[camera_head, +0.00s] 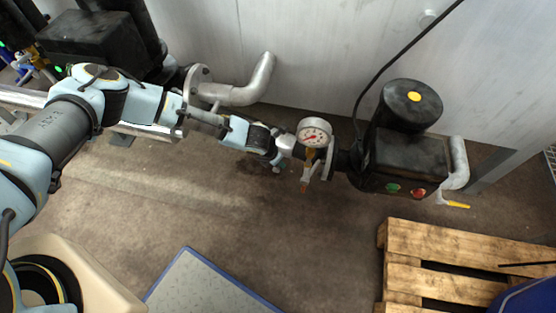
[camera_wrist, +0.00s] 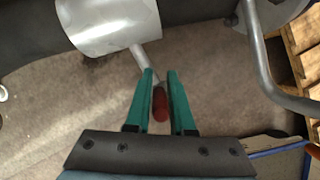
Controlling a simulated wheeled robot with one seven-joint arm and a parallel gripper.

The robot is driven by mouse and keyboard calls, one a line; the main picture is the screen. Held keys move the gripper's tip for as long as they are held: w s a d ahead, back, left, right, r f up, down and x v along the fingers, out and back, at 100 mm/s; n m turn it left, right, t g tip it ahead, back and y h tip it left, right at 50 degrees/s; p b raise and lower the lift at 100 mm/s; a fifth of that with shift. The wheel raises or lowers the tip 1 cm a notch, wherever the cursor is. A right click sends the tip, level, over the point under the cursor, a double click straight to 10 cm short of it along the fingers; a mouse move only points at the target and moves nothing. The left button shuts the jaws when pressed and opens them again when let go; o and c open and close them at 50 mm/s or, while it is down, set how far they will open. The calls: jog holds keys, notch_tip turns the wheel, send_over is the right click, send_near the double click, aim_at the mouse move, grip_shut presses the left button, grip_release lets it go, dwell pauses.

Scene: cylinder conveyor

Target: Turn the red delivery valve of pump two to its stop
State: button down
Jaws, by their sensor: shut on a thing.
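My gripper (camera_wrist: 160,74) shows two green fingers in the wrist view, shut on the red valve handle (camera_wrist: 160,104). The red grip lies between the fingers, and its grey lever (camera_wrist: 143,62) runs up toward a wide metal pipe (camera_wrist: 112,24). In the head view my arm reaches across to the pipework just left of the gauge. The red handle cannot be made out there. The black pump (camera_head: 405,155) at the right has a yellow dot on top and a green and a red button in front.
A wooden pallet (camera_head: 415,238) lies at lower right. A bent pipe (camera_head: 245,94) is behind my arm.

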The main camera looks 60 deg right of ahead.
jog(key=shift+s+f, duration=0.1)
jog(key=c, duration=0.8)
grip_release()
jog(key=v, duration=1.1)
